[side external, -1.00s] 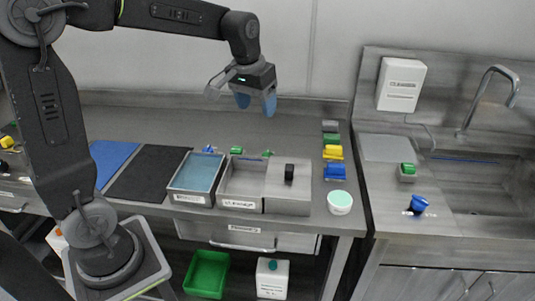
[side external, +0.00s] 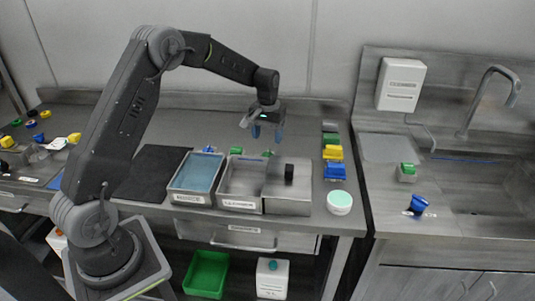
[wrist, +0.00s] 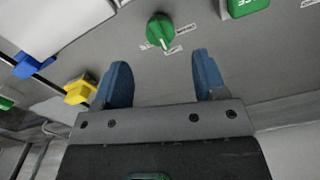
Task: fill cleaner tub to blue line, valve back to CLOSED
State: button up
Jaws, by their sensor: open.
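In the wrist view, a green knob (wrist: 160,30) with a pale pointer sits on a grey panel beyond my fingertips. The pointer aims toward the small label (wrist: 173,49) nearest my gripper; the label text is too small to read. My gripper (wrist: 155,80) is open and empty, its blue fingers apart from the knob. In the side view my gripper (side external: 267,134) hangs above the back edge of the tubs.
A tub of blue liquid (side external: 198,176) stands left of the cleaner tub. A steel lid with a black knob (side external: 289,173) is to the right. Yellow (side external: 333,153) and blue blocks stand farther right, near a white round pot (side external: 339,202). A black mat (side external: 150,172) lies left.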

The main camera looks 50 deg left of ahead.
aim_at(267, 155)
notch_tip(267, 155, down, 7)
jog(key=shift+f, duration=0.15)
jog(key=shift+c, duration=0.3)
jog(key=c, duration=0.9)
jog(key=shift+m, duration=0.3)
jog(key=m, duration=0.3)
jog(key=shift+m, duration=0.3)
jog(key=shift+a+m, duration=0.1)
jog(key=shift+m, duration=2.2)
jog(key=o, duration=1)
jog(key=shift+c, duration=0.2)
